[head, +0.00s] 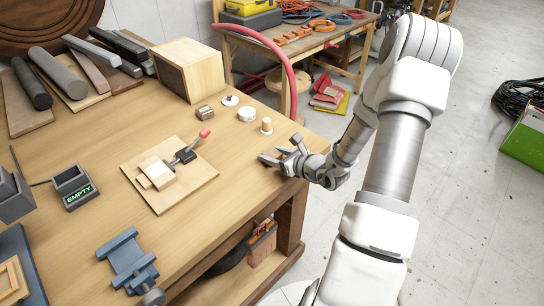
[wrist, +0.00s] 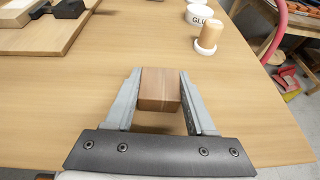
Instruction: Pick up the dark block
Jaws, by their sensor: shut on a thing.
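My gripper (head: 280,153) is over the near right part of the workbench, with its fingers pointing left. In the wrist view my gripper (wrist: 159,88) is shut on the dark block (wrist: 160,90), a brown wooden piece with visible grain. The block sits between both fingers, close to their tips. In the head view the fingers mostly hide it. I cannot tell whether its underside touches the bench or is slightly above it.
A white glue pot (head: 246,114) and a pale wooden peg (head: 267,126) stand beyond my gripper. A small brown block (head: 205,113) lies farther off. A board with a red-handled clamp (head: 208,180) is to the left. The bench (head: 235,200) between is clear.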

